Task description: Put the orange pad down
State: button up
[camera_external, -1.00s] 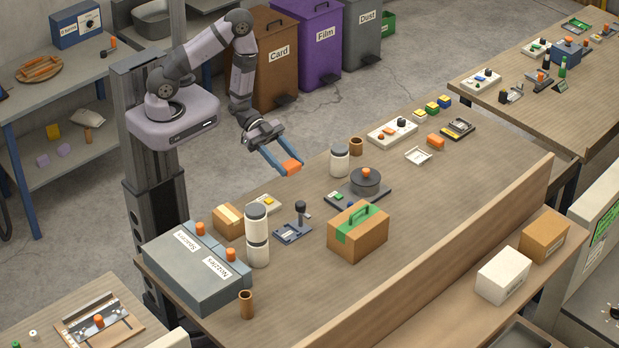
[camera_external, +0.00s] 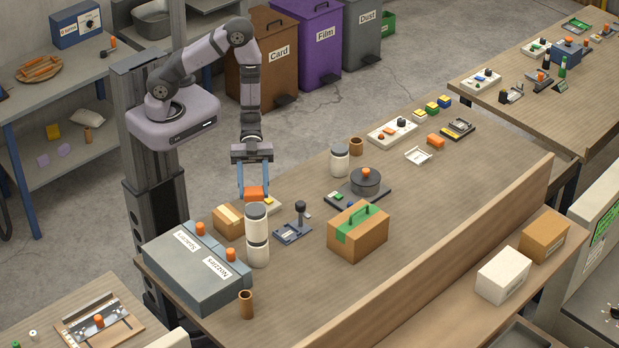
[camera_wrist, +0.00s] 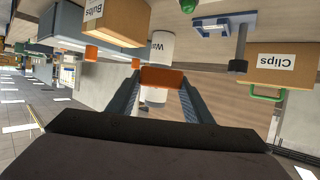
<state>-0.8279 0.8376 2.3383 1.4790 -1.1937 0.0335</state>
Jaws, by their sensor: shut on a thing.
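The orange pad (camera_external: 255,193) is held between the blue fingers of my gripper (camera_external: 254,188). In the wrist view the orange pad (camera_wrist: 162,78) sits between the two fingertips, partly in front of a white jar (camera_wrist: 161,46).
A small cardboard box (camera_external: 228,221) stands left of the pad, and a grey case (camera_external: 197,272) is at the near left. A lever press (camera_external: 293,230) and a box with a green handle (camera_external: 358,233) stand to the right.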

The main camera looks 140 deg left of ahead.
jog(key=d+m+g, duration=0.1)
jog(key=d+m+h, duration=0.1)
jog(key=d, duration=0.1)
jog(key=s+d+g+h, duration=0.1)
jog(key=d, duration=0.1)
jog(key=shift+d+m+g, duration=0.25)
jog(key=shift+m+g, duration=0.05)
jog(key=shift+m, duration=0.1)
jog(key=shift+w+a, duration=0.1)
dwell(0.3)
jog(key=s+a+n+t+y, duration=0.1)
jog(key=a+n+y, duration=0.4)
jog(key=a, duration=0.6)
jog(key=s+a+n+t+y, duration=0.2)
jog(key=a+n+t+y, duration=0.2)
jog(key=a, duration=0.7)
jog(key=shift+f+n+y, duration=0.4)
jog(key=shift+n+y, duration=0.3)
jog(key=shift+f+p, duration=0.55)
jog(key=shift+f, duration=2.25)
